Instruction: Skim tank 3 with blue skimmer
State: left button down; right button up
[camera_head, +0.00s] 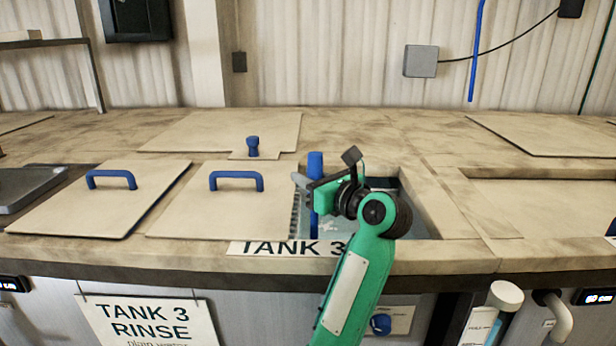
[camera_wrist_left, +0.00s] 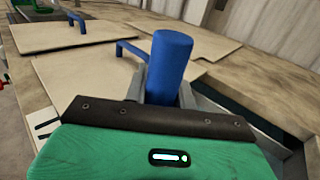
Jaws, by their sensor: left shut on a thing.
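Tank 3's open well shows behind and around my gripper, with greyish liquid (camera_head: 408,226) inside. The front label reads TANK 3 (camera_head: 285,248). The blue skimmer handle (camera_head: 315,162) stands upright at the left side of this opening, its lower part reaching down into the well. My left gripper (camera_head: 312,185) is shut around the handle. In the left wrist view the blue handle (camera_wrist_left: 172,62) rises between the two grey fingers. The skimmer's lower end is mostly hidden by the arm and the liquid. My right gripper is not seen in the head view.
Two pale lids with blue handles (camera_head: 165,222) (camera_head: 240,205) lie left of the opening. Another flat panel (camera_head: 225,128) and a small blue knob (camera_head: 252,146) are behind. The counter just right of tank 3 is clear.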

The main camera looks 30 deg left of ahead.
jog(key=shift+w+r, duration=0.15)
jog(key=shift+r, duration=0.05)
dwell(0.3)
